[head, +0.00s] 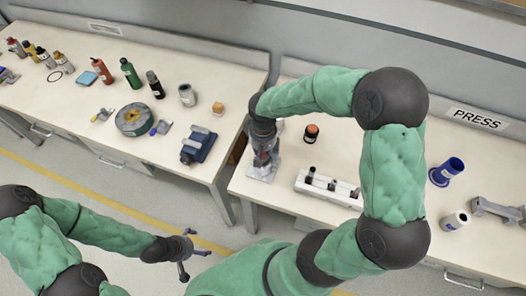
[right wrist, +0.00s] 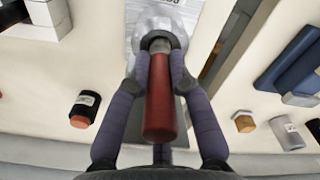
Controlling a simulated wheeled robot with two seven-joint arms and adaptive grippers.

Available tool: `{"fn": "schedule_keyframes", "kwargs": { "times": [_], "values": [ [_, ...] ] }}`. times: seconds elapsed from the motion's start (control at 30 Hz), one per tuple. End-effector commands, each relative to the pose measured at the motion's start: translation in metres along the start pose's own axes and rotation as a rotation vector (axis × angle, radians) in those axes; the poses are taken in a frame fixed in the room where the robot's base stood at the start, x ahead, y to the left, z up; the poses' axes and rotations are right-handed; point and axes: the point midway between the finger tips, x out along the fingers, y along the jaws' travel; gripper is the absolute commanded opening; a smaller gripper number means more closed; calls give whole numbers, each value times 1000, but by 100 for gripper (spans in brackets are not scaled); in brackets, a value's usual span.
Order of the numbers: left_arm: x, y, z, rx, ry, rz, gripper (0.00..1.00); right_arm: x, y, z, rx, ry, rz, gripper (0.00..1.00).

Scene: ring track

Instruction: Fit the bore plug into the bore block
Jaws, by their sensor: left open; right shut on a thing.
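The bore plug (right wrist: 160,100) has a red cylindrical handle. In the right wrist view it lies between the fingers of my right gripper (right wrist: 160,66), which is shut on it. Its far, grey end meets the round mouth of the silver bore block (right wrist: 172,20); how deep it sits, I cannot tell. In the head view the bore block's pale metal base (head: 262,172) stands at the left end of the right bench, under my right gripper (head: 265,150), which hides most of the plug. My left gripper (head: 187,254) is open and empty, over the floor before the benches.
Right of the block stand a black and orange cylinder (head: 311,133) and a white rack (head: 318,189) with dark pegs. A blue flanged part (head: 448,171) is further right. A blue vise-like device (head: 198,146) sits on the left bench, across a gap.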

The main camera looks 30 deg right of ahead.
Motion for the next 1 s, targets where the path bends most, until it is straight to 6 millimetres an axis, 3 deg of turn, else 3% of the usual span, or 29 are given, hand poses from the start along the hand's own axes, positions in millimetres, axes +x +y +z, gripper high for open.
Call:
{"fn": "schedule_keyframes", "kwargs": {
  "times": [0.63, 0.67, 0.73, 1.0],
  "values": [
    [11, -4, 0, 0, 0, 0, 93, 14, 0, 0, 0, 0, 0, 0],
    [10, -4, 0, 0, 0, 0, 93, 14, 0, 0, 0, 0, 0, 30],
    [10, -3, 0, 0, 0, 0, 93, 13, 0, 0, 0, 0, 0, 49],
    [10, -3, 0, 0, 0, 0, 93, 13, 0, 0, 0, 0, 0, 49]
  ]
}}
